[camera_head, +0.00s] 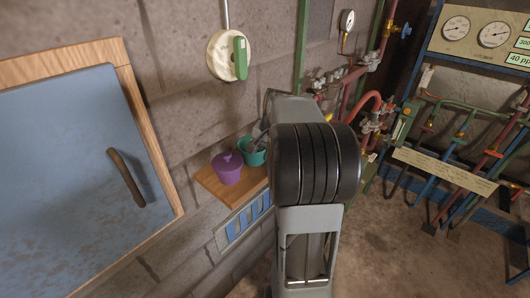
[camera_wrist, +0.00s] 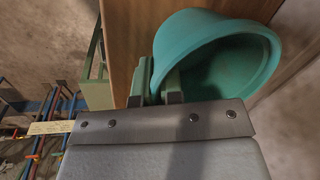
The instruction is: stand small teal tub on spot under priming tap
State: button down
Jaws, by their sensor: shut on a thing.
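The small teal tub (camera_head: 251,151) is at a wooden wall shelf in the head view, beside the purple pot and partly hidden by my arm. In the wrist view the teal tub (camera_wrist: 222,50) fills the upper middle, its open mouth partly facing the camera. My gripper (camera_wrist: 160,82) is shut on the near wall of the tub, one finger outside and one inside. In the head view my gripper (camera_head: 261,142) shows only in part at the tub's rim. I cannot tell whether the tub touches the shelf. I cannot make out the spot under the priming tap.
A blue cabinet door (camera_head: 75,150) is at left. Red pipes with valves (camera_head: 368,105) and a gauge panel (camera_head: 480,38) are at right. Brown floor lies open below the pipes.

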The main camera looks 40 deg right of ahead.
jog(key=c, duration=1.7)
grip_release()
jog(key=shift+f, duration=0.15)
jog(key=o, duration=0.4)
